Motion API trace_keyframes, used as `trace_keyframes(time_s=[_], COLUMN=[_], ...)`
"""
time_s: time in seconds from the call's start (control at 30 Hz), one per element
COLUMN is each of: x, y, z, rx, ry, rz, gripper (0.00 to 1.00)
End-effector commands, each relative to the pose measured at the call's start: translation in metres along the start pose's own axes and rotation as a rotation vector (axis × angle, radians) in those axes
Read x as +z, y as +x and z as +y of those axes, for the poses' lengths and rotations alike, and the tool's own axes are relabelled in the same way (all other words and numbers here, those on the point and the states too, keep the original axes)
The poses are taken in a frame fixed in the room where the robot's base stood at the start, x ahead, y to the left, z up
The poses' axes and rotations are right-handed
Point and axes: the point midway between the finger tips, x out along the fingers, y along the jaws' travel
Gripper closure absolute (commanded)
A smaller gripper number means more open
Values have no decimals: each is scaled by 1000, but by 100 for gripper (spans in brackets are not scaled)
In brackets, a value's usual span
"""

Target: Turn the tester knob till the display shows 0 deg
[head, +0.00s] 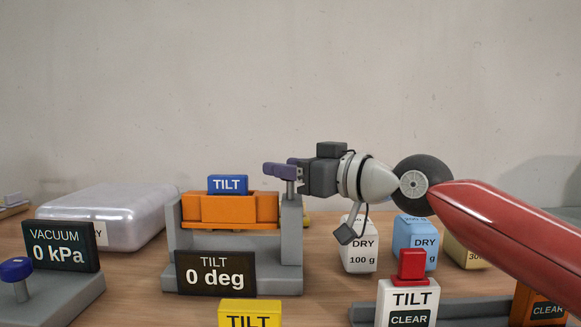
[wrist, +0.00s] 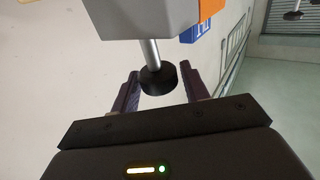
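The tilt tester (head: 292,235) is a grey frame with an orange cradle (head: 230,210) and a blue TILT label (head: 228,184). Its black display (head: 215,273) reads 0 deg. My gripper (head: 281,170) is at the top of the tester's right post, over a short metal shaft. In the wrist view the black knob (wrist: 159,80) on that shaft lies between the two fingers of my gripper (wrist: 160,92). A gap shows on each side of the knob, so the gripper is open around it. In the head view the fingers hide the knob.
A vacuum tester display (head: 59,246) reading 0 kPa and a blue knob (head: 15,269) stand at left, before a silvery case (head: 115,215). DRY blocks (head: 360,252) stand right of the tester. A yellow TILT block (head: 250,314) and a white TILT CLEAR block (head: 408,302) are in front.

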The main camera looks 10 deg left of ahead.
Motion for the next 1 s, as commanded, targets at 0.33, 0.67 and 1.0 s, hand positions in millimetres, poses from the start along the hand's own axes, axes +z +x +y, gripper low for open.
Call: trace_keyframes(time_s=[0.33,0.67,1.0], x=[1,1,0], y=[0,-1,0], z=[0,0,0], rx=[7,129,142], ry=[-1,-3,1], rz=[-1,-2,0], gripper=[88,88,88])
